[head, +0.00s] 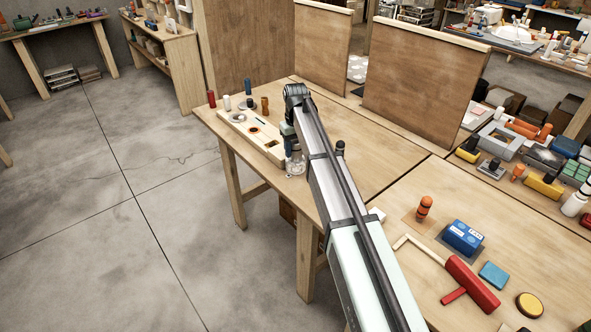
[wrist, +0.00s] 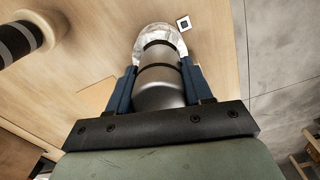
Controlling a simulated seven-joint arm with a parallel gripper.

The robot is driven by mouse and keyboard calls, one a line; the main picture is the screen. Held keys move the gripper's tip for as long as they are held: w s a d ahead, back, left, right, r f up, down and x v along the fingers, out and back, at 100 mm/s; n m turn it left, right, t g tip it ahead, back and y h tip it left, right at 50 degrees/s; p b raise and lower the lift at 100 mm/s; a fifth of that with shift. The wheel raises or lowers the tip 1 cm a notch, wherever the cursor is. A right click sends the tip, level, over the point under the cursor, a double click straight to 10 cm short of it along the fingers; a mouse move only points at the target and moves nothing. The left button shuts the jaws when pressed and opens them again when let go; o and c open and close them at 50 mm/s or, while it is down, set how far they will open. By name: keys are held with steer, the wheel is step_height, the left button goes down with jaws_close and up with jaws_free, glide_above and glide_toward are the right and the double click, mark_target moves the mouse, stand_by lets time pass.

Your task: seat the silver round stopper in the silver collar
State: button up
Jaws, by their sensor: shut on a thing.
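My gripper (wrist: 160,82) is shut on the silver round stopper (wrist: 160,88), a grey metallic cylinder with dark bands, between its blue fingers in the wrist view. The silver collar (wrist: 153,31) appears as a pale, shiny round piece on the wooden table just past the stopper's far end. The stopper's end overlaps it in the picture; I cannot tell whether it is inside or only above. In the head view the collar (head: 296,169) looks like a small clear-silver shape near the table's front edge. My arm hides most of the gripper there.
A light wooden board with holes (head: 262,142) lies left of my gripper, with several coloured pegs behind it. A dark banded cylinder (wrist: 18,42) stands to the left in the wrist view. The table edge is close.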

steer(key=shift+f, duration=0.95)
stand_by(1.1)
steer(key=shift+r, duration=0.2)
steer(key=shift+r, duration=0.8)
steer(key=shift+s, duration=0.1)
stand_by(0.4)
steer(key=shift+f, duration=1)
stand_by(1.8)
steer(key=o, duration=1.4)
steer(key=shift+c, duration=0.2)
step_height(320, 180, up, 14)
steer(key=shift+f, duration=0.1)
